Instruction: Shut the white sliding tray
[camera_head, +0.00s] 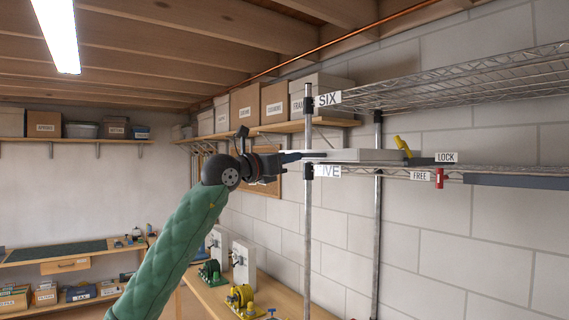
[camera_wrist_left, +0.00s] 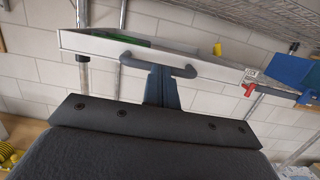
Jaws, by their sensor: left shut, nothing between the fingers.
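The white sliding tray (camera_head: 365,155) is on the wire shelf at the FIVE sign, its near end toward the left post. In the left wrist view the tray's white front wall (camera_wrist_left: 95,44) carries a dark bar handle (camera_wrist_left: 150,64). My left gripper (camera_head: 312,155) is shut and empty, level with the tray at its near end. In the wrist view its fingertips (camera_wrist_left: 160,72) reach up to the tray front between the handle's ends; I cannot tell whether they touch it. A red lever (camera_head: 439,178) hangs between the LOCK and FREE labels. My right gripper is not in view.
The metal post (camera_head: 308,230) stands close beside my gripper. The upper wire shelf (camera_head: 450,80) is above the tray. A yellow piece (camera_head: 402,145) shows at the tray's far side. A workbench with a yellow machine (camera_head: 240,298) is below.

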